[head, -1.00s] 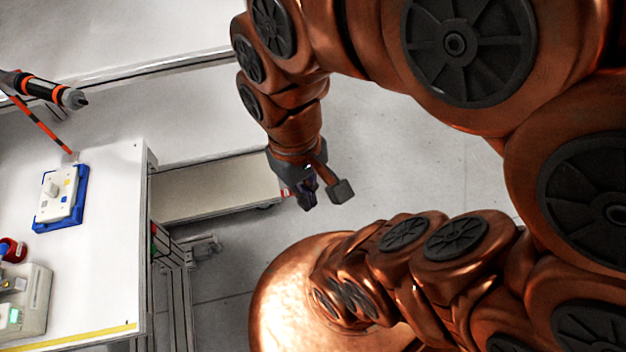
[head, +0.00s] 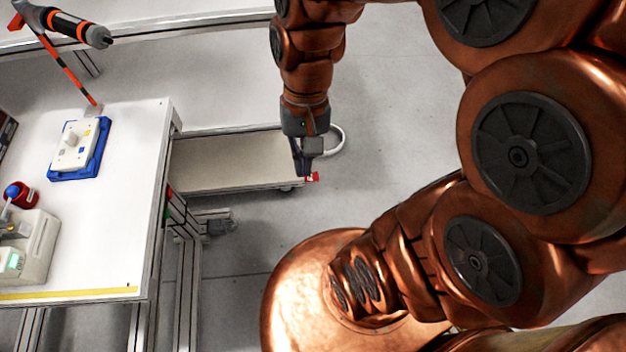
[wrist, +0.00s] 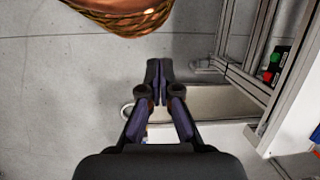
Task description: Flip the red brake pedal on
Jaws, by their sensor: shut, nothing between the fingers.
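A small red pedal (head: 313,177) shows at the right end of a low trolley (head: 225,187), near the floor, in the head view. My gripper (head: 303,174) points down just left of the pedal in that picture and partly overlaps the trolley's end. I cannot tell whether it touches the pedal. In the wrist view, my gripper (wrist: 157,66) has its dark fingertips together with nothing between them. The trolley's beige top (wrist: 205,103) lies below and to the right of the fingers there. The pedal cannot be made out in the wrist view.
A white workbench (head: 130,200) with metal legs stands at left, holding a blue tray (head: 97,165) and a grey device (head: 38,245). A pale hoop (head: 338,140) is behind my gripper. Red and green buttons (wrist: 271,70) sit on the bench frame. Open floor lies right.

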